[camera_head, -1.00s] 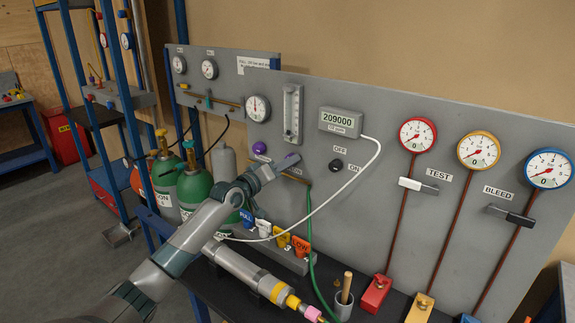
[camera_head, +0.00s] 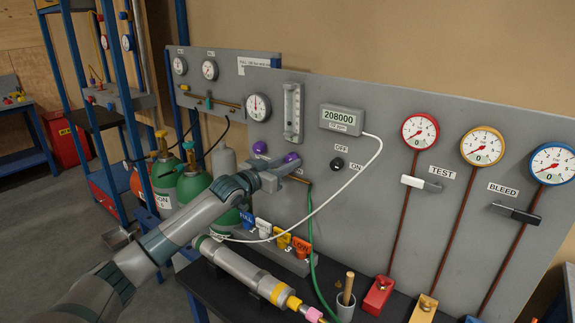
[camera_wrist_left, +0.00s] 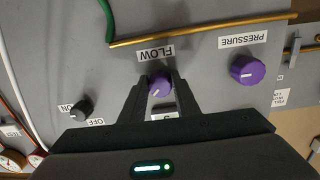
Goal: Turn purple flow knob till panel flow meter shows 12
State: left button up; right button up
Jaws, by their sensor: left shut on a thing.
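The purple flow knob (camera_wrist_left: 160,85) sits on the grey panel between the fingers of my left gripper (camera_wrist_left: 157,84) in the left wrist view, beside the FLOW label (camera_wrist_left: 154,53). The left gripper is shut on it; the knob's white mark shows. In the head view the knob (camera_head: 292,158) shows at the tip of my left gripper (camera_head: 284,166). The flow meter, a clear vertical tube (camera_head: 293,113), is on the panel above; its reading is too small to tell. My right gripper is not in view.
A second purple knob, the pressure knob (camera_wrist_left: 248,69), is close by; it also shows in the head view (camera_head: 259,148). A display (camera_head: 341,119) reads 208000. An OFF/ON knob (camera_head: 337,164) is to the right. A white cable (camera_head: 352,182) and green hose (camera_head: 310,235) hang across the panel.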

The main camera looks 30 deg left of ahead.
pick_arm(q)
jog(key=m, duration=0.4)
jog(key=shift+a+r+m+y, duration=0.1)
jog(key=shift+m+y, duration=0.2)
jog(key=m+p, duration=0.1)
jog(key=m, duration=0.3)
jog(key=shift+m, duration=0.3)
jog(key=o, duration=1)
jog(key=shift+o, duration=0.2)
jog(key=shift+s, duration=0.1)
